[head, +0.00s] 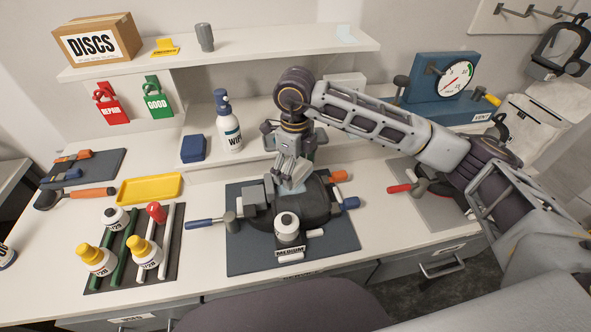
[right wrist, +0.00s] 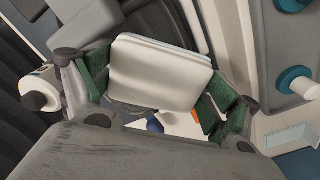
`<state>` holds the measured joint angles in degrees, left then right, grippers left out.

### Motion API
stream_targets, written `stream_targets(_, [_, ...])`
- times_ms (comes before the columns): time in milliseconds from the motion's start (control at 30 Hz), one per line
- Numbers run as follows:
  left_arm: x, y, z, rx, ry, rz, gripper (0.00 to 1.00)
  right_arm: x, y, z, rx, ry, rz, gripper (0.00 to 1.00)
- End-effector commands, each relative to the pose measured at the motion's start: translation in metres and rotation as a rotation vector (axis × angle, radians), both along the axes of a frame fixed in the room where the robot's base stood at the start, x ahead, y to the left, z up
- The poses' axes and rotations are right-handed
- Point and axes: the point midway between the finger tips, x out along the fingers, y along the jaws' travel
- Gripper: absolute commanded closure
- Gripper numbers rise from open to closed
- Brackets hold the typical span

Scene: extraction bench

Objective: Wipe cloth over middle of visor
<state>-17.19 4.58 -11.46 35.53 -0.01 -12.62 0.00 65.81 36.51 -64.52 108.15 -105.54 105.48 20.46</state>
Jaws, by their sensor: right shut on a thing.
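My right gripper (head: 290,180) reaches down over the middle of the bench. It is shut on a folded pale cloth (right wrist: 160,75), gripped between its green finger pads in the right wrist view. In the head view only a light blue sliver of the cloth shows under the fingertips. Below is a dark rounded mask-like piece (head: 318,205) on a blue-grey mat (head: 250,262); the gripper hides much of it, and I cannot make out its visor clearly. The cloth is at or just above this piece; I cannot tell whether it touches. My left gripper is not in view.
A rack (head: 132,250) with several small bottles stands further left, near a yellow tray (head: 150,189). A spray bottle (head: 228,130) stands behind.

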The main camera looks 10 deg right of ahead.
Motion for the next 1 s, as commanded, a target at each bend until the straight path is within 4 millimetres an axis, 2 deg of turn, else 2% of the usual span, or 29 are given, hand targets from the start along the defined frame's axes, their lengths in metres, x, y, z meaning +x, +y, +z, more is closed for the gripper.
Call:
stream_targets(267, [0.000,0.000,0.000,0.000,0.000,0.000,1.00,-0.003,0.000,0.000,0.001,-0.001,0.002,0.30])
stream_targets(700, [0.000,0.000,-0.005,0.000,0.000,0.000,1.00,-0.025,0.000,-0.003,0.000,0.001,0.002,0.30])
stream_targets(1000, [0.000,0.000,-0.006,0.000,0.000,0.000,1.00,-0.030,0.001,-0.004,-0.001,0.006,0.003,0.30])
